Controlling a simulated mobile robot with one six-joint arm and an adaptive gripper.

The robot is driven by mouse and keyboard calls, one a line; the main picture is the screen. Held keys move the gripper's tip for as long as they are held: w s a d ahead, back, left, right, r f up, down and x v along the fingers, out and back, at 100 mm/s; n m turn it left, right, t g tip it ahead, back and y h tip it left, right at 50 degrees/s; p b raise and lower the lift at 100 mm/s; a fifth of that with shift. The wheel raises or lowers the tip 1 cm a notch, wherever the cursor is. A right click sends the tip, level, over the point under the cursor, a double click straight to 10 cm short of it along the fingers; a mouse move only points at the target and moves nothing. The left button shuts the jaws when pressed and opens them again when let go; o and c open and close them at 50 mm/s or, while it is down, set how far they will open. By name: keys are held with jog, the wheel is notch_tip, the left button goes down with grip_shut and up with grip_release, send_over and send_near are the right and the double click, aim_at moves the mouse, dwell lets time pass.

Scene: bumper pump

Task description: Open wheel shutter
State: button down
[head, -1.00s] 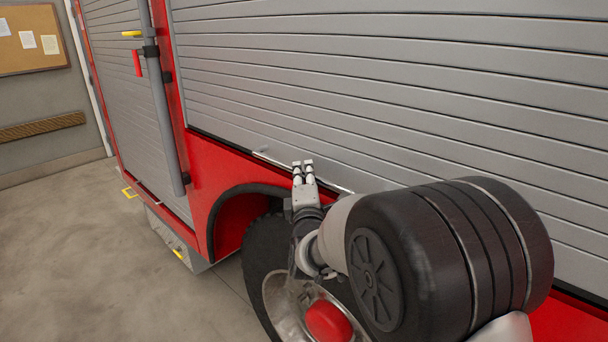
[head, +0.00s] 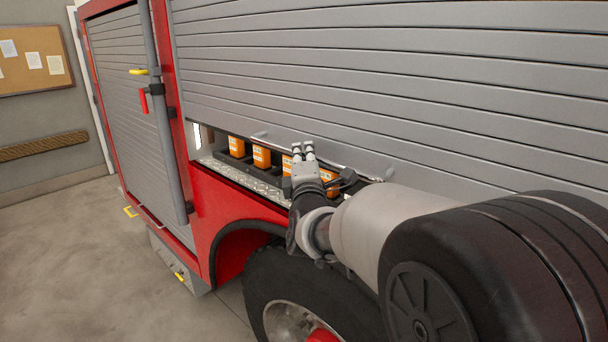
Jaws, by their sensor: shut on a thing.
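The wheel shutter (head: 330,95) is a grey slatted roller door above the truck's wheel (head: 310,290). It is raised a little, leaving a low gap along its bottom edge. A thin metal handle bar (head: 345,168) runs along that edge. My gripper (head: 304,150) is at the bar and shut on it; my arm hides part of the bar and the gap. Inside the gap, several orange boxes (head: 262,156) stand in a row on a tread-plate floor (head: 245,180).
The red truck body (head: 225,205) and wheel arch lie below the opening. At the left are a grey vertical pole (head: 165,110) with a red handle (head: 144,100) and another closed shutter (head: 120,110). The concrete floor (head: 70,250) at left is clear.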

jog(key=p, duration=1.8)
send_near(304, 26)
jog(key=w, duration=0.1)
jog(key=w+r, duration=0.1)
jog(key=shift+w+a+r, duration=0.25)
jog(key=shift+a, duration=0.15)
jog(key=c, duration=1.6)
grip_release()
jog(key=shift+f, duration=0.15)
jog(key=shift+o, duration=0.2)
jog(key=shift+s, duration=0.1)
jog(key=s+d+f, duration=0.1)
jog(key=s, duration=1)
jog(key=shift+s+d+f, duration=0.25)
jog(key=shift+s+f, duration=0.05)
jog(key=shift+f, duration=0.05)
